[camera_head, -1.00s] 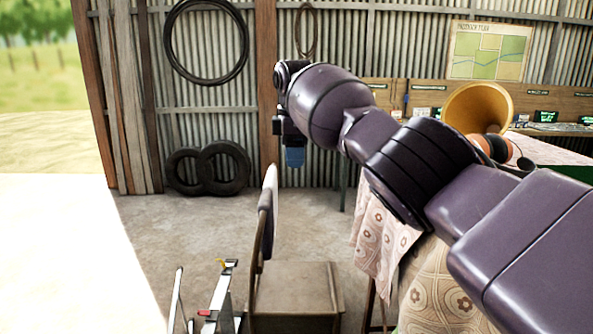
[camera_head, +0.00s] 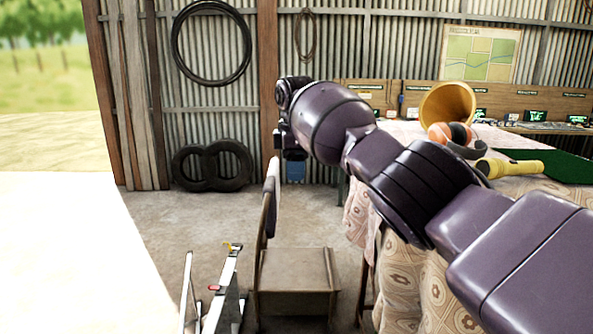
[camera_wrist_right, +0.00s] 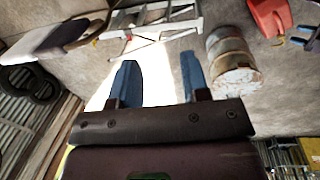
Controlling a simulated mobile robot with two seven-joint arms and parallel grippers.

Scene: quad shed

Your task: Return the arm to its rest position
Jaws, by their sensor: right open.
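My right arm reaches in from the right edge of the head view, its forearm raised in front of the table. My right gripper (camera_head: 295,170) hangs at its far end, fingers pointing down, with blue fingertips partly hidden behind the wrist. In the right wrist view the two blue fingers (camera_wrist_right: 158,85) stand apart with nothing between them. The gripper is open and empty, in the air, and in the head view it appears just right of the chair's backrest (camera_head: 270,200).
A cloth-covered table (camera_head: 400,270) on the right holds a yellow flashlight (camera_head: 515,168), orange earmuffs (camera_head: 450,133) and a brass-coloured horn (camera_head: 447,103). A stepladder (camera_head: 225,290) stands left of the chair. A rusty barrel (camera_wrist_right: 230,60) shows in the wrist view.

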